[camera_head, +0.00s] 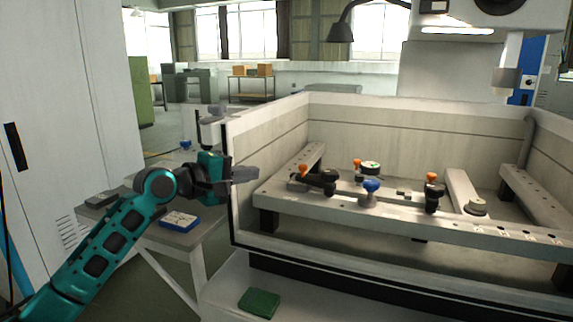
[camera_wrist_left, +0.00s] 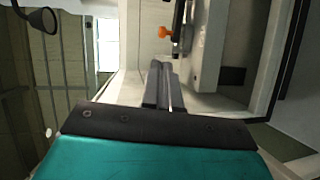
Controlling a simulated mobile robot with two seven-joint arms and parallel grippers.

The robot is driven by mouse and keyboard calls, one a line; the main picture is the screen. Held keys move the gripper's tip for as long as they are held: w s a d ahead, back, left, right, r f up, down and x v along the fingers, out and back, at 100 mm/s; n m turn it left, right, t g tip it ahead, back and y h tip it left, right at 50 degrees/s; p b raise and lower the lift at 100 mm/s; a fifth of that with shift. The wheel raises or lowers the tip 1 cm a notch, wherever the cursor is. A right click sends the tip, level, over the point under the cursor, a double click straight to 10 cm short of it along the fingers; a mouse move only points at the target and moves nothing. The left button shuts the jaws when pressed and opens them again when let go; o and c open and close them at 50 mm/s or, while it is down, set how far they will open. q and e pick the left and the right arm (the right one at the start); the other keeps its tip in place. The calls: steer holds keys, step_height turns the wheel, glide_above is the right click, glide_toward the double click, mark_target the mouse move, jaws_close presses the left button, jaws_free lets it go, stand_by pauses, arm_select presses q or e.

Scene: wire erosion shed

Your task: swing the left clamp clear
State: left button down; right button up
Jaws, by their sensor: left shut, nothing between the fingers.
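The left clamp (camera_head: 322,179), a black clamp with an orange knob, sits at the left end of the front rail inside the machine's tank. It also shows at the top of the left wrist view (camera_wrist_left: 178,28), partly cut off by the frame edge. My left gripper (camera_head: 256,173) is at the tank's left wall, left of the clamp and apart from it. Its fingers (camera_wrist_left: 165,72) are shut with nothing between them. They point toward the clamp in the left wrist view. My right gripper is in neither view.
The tank wall (camera_head: 229,200) stands beside my left gripper. The front rail (camera_head: 330,206) carries a blue-knobbed post (camera_head: 371,190) and another orange-knobbed clamp (camera_head: 433,194). A side table (camera_head: 205,232) holds a blue-and-white box (camera_head: 179,221). A green pad (camera_head: 259,302) lies on the ledge below.

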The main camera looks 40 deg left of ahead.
mark_target(300, 168)
arm_select(q)
steer(key=shift+n, duration=0.3)
steer(key=x, duration=1.3)
steer(key=shift+w+d+f, duration=0.1)
steer(key=shift+w+f, duration=0.05)
steer(key=shift+f, duration=0.05)
steer(key=shift+w, duration=0.1)
